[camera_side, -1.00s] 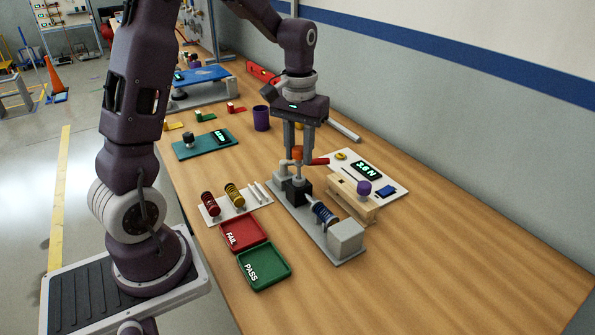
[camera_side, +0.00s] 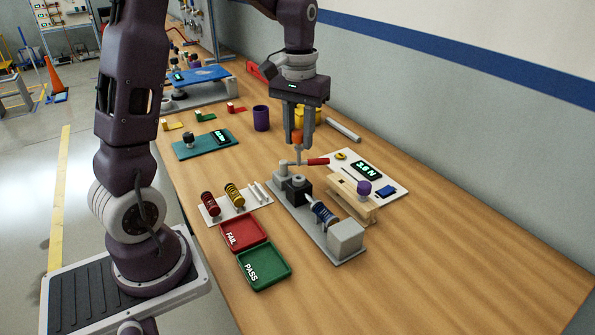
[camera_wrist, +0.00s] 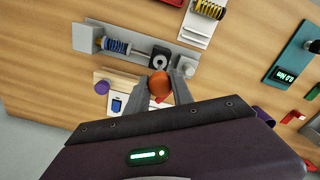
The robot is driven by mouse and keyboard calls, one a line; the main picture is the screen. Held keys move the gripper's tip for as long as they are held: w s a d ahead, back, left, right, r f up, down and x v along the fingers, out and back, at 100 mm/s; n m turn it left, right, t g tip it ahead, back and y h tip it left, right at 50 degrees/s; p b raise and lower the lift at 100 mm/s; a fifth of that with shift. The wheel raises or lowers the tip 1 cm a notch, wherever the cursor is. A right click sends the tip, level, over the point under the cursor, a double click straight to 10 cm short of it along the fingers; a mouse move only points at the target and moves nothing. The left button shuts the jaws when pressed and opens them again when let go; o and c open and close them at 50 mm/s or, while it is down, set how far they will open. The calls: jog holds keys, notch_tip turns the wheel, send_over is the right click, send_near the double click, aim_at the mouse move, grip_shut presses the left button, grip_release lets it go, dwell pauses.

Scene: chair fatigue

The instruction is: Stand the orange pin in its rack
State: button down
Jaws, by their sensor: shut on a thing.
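My gripper (camera_side: 300,142) is shut on the orange pin (camera_side: 297,137) and holds it upright by its orange head, with the grey shaft pointing down. The pin hangs above the black block (camera_side: 296,189) of the grey test fixture (camera_side: 330,258); its lower end looks clear of the block. In the wrist view the round orange head (camera_wrist: 160,84) sits between my fingertips (camera_wrist: 161,88). The wooden rack (camera_side: 350,205) stands to the right of the fixture, with a purple-headed pin (camera_side: 364,187) in it. The rack is partly hidden in the wrist view (camera_wrist: 112,78).
A red-handled lever (camera_side: 317,161) on a grey post stands close beside the pin. A blue spring (camera_side: 324,214) lies in the fixture. A white panel (camera_side: 396,185) with a display lies behind the rack. Red (camera_side: 262,239) and green (camera_side: 287,279) trays lie in front. The right table area is bare.

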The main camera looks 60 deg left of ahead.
jog(key=shift+r, duration=1)
jog(key=shift+r, duration=3.05)
jog(key=w+d+f, duration=0.1)
jog(key=w+d, duration=0.3)
jog(key=w, duration=0.5)
jog(key=shift+w, duration=0.25)
jog(key=shift+f, duration=0.1)
notch_tip(320, 180, down, 6)
jog(key=shift+r, duration=0.25)
